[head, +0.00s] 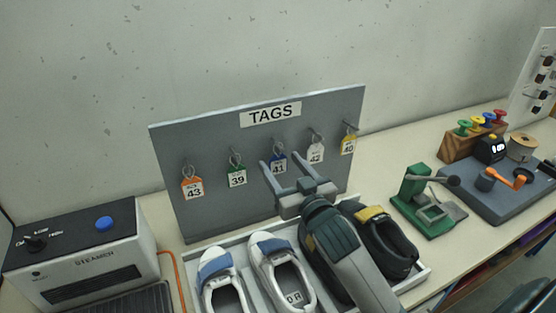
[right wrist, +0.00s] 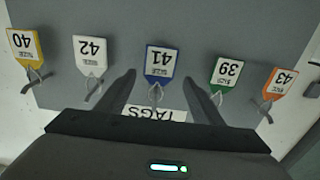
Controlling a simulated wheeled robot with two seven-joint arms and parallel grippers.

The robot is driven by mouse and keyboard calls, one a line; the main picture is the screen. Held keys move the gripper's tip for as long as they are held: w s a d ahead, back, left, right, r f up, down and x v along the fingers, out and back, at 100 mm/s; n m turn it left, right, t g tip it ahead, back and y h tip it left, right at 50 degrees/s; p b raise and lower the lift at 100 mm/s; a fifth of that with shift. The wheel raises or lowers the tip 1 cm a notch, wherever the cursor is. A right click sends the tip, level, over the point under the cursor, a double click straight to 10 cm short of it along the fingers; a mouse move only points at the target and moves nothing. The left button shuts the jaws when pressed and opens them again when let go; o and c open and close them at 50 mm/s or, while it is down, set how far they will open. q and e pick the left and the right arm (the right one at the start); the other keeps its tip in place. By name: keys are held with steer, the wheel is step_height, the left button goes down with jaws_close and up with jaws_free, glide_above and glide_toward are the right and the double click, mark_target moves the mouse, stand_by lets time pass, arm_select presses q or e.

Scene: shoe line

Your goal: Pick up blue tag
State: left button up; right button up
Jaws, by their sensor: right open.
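The blue tag (head: 279,162), marked 41, hangs from a hook in the middle of the grey TAGS board (head: 215,143). In the right wrist view the blue tag (right wrist: 160,62) appears upside down, between and beyond my two fingers. My right gripper (head: 282,167) is open in front of the board, with its fingers spread to either side of the blue tag; it also shows in the right wrist view (right wrist: 163,84). Nothing is in its jaws that I can see as gripped. My left gripper is not in view.
Orange 43 (head: 192,187) and green 39 (head: 237,178) tags hang left; white 42 (head: 316,154) and yellow 40 (head: 348,146) hang right. A tray (head: 416,276) of shoes stands below. A steamer (head: 85,250) is at left, a green press (head: 425,205) at right.

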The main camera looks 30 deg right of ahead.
mark_target(279, 159)
steer(key=shift+w+d+r+p, duration=0.1)
steer(key=shift+w+d+p, duration=0.1)
steer(key=shift+w, duration=0.4)
steer(key=shift+w+d+p, duration=0.1)
steer(key=shift+w+p, duration=0.1)
steer(key=shift+w, duration=0.85)
steer(key=c, duration=1.1)
